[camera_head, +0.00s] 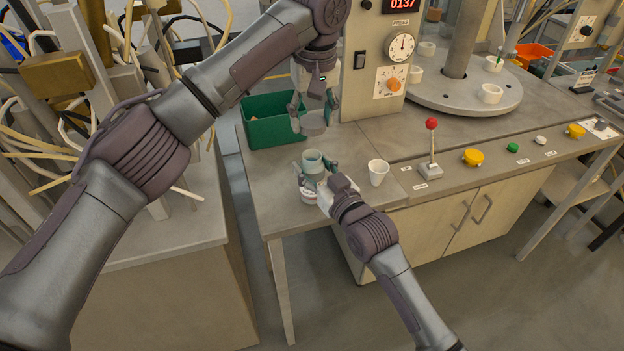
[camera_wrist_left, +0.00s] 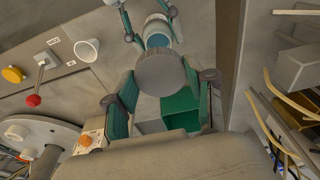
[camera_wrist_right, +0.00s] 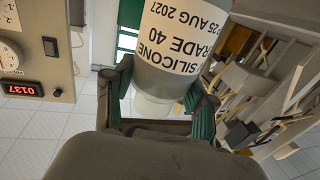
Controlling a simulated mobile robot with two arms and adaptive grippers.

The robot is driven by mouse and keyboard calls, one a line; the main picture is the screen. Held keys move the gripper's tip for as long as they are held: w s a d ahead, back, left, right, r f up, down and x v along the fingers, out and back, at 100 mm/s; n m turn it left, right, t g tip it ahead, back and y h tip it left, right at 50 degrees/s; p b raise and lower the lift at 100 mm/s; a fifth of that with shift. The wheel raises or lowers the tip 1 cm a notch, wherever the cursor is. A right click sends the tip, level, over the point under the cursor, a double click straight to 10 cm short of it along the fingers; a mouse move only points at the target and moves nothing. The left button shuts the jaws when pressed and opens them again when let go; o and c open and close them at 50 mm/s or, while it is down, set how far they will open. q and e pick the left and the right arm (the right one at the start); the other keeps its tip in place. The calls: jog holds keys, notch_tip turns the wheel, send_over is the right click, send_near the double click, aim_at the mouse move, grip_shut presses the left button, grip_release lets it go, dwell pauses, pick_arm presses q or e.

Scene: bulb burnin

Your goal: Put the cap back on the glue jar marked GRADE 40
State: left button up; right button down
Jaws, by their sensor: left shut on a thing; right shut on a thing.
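My left gripper (camera_head: 314,108) is shut on a grey round cap (camera_head: 313,123), held above and slightly apart from the glue jar. In the left wrist view the cap (camera_wrist_left: 162,72) sits between the green fingers and partly covers the jar (camera_wrist_left: 157,28) beyond it. My right gripper (camera_head: 318,178) is shut on the jar (camera_head: 312,162), whose teal, uncapped mouth faces up. In the right wrist view the jar's label (camera_wrist_right: 180,38) appears upside down and reads SILICONE, GRADE 40, 25 AUG 2027. Whether the jar's base touches the bench is hidden.
A white cup (camera_head: 378,172) stands on the bench right of the jar. A green bin (camera_head: 272,128) is behind, to the left. A red-knobbed lever (camera_head: 431,150) and a press column with dials (camera_head: 388,80) are to the right. The bench's front edge is close to the jar.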

aim_at(312, 156)
pick_arm(q)
jog(key=shift+f, duration=2.5)
jog(key=shift+f, duration=0.9)
jog(key=shift+f, duration=0.55)
